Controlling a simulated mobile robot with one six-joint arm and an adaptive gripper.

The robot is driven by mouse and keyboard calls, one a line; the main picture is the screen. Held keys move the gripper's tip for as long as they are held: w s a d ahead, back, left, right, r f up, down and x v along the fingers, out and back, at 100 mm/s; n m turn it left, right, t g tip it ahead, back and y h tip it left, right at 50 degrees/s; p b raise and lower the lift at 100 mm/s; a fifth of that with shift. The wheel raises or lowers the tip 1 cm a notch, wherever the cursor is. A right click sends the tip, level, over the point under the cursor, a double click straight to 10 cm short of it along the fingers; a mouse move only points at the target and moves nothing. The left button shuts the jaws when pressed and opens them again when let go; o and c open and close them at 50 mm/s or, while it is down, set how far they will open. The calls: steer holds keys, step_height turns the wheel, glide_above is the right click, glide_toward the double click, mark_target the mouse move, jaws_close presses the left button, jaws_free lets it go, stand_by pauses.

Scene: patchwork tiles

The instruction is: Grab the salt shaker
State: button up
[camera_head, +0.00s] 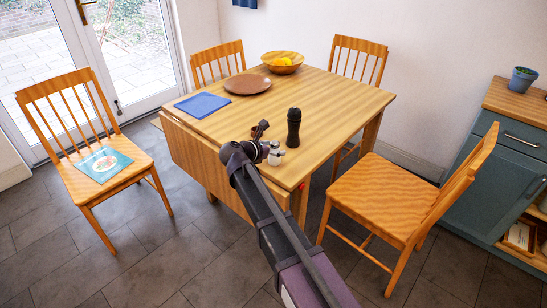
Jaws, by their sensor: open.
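A small pale shaker with a metallic top, which looks like the salt shaker (275,157), stands near the front corner of the wooden table (330,103). My arm reaches in from the bottom of the head view, and my gripper (265,139) is at its far end, just left of the shaker. The gripper is open. It overlaps the shaker's left side in the picture, and I cannot tell whether they touch. The fingers are small and dark, partly hidden by the wrist.
A tall black mill (293,128) stands close behind and right of the shaker. A blue napkin (202,105), a brown plate (247,84) and a wooden bowl (282,62) with yellow fruit lie farther back. A chair (378,198) stands right of the table. The table's right half is clear.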

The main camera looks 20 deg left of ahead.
steer(key=shift+c, duration=0.2)
stand_by(0.4)
steer(key=c, duration=1.3)
